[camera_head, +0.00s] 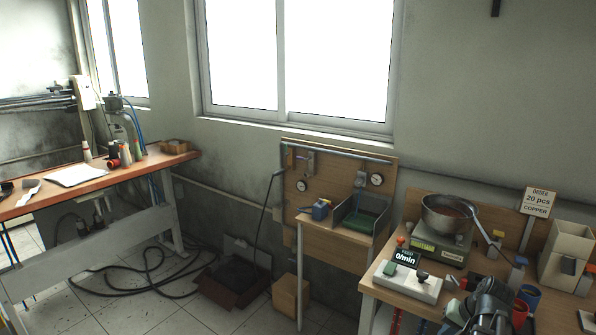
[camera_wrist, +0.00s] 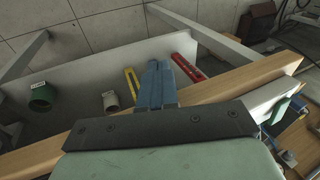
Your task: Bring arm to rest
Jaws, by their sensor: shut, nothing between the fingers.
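My gripper (camera_wrist: 160,66) shows in the wrist view, with its two blue-grey fingers side by side and touching. It is shut and holds nothing. The fingers reach past the wooden front edge of a bench (camera_wrist: 232,84), over a pale lower shelf or panel (camera_wrist: 85,75). In the head view a dark part of my arm stands at the bottom right, in front of the right bench (camera_head: 405,290); the fingertips cannot be made out there.
Below the fingers lie a red bar (camera_wrist: 188,73), a yellow bar (camera_wrist: 130,85), a green cup (camera_wrist: 42,98) and a white cup (camera_wrist: 110,101). The right bench carries a pan (camera_head: 445,213) on a scale (camera_head: 438,246), a counter (camera_head: 405,262) and bins (camera_head: 563,250).

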